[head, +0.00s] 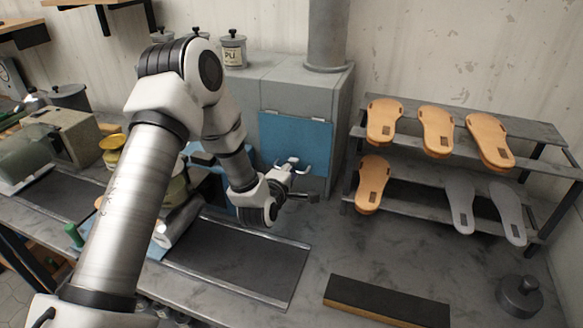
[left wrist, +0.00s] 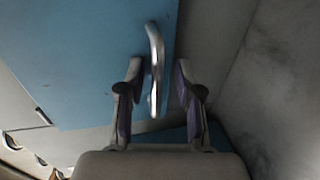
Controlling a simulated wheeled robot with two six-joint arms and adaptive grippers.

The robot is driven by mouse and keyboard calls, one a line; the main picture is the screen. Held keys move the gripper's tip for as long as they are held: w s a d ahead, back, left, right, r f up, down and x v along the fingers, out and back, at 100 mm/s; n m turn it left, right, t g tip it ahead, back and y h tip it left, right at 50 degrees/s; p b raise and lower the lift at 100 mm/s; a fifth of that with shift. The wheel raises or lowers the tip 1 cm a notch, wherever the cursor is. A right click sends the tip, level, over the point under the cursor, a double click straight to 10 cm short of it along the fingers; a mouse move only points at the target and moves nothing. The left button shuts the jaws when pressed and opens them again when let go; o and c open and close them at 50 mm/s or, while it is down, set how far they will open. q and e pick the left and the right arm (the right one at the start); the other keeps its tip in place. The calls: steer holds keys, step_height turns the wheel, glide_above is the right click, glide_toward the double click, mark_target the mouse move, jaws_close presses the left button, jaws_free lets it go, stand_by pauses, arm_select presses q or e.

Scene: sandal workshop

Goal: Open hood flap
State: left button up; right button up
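The hood flap (head: 296,143) is a blue panel on the front of a grey metal hood (head: 307,97), and it looks shut. In the left wrist view the blue flap (left wrist: 85,60) fills the upper left, with a curved silver handle (left wrist: 156,60) near its edge. My left gripper (head: 293,166) is in front of the flap's lower part. In the left wrist view its two fingers (left wrist: 157,88) are apart, one on each side of the handle's lower part, with gaps visible. The handle is hard to make out in the head view. My right gripper is not in view.
A rack (head: 400,140) with tan and grey soles stands to the right. A dark long block (head: 386,302) and a grey round weight (head: 519,296) lie on the bench. A dark belt-like strip (head: 240,262) lies below my arm.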

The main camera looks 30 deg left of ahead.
arm_select(q)
steer(key=shift+s+d+r, duration=0.1)
steer(key=shift+s+r, duration=0.05)
steer(key=shift+r, duration=0.05)
steer(key=shift+s, duration=0.1)
jaws_close()
steer(key=shift+s+r+p, duration=0.1)
steer(key=shift+p, duration=0.2)
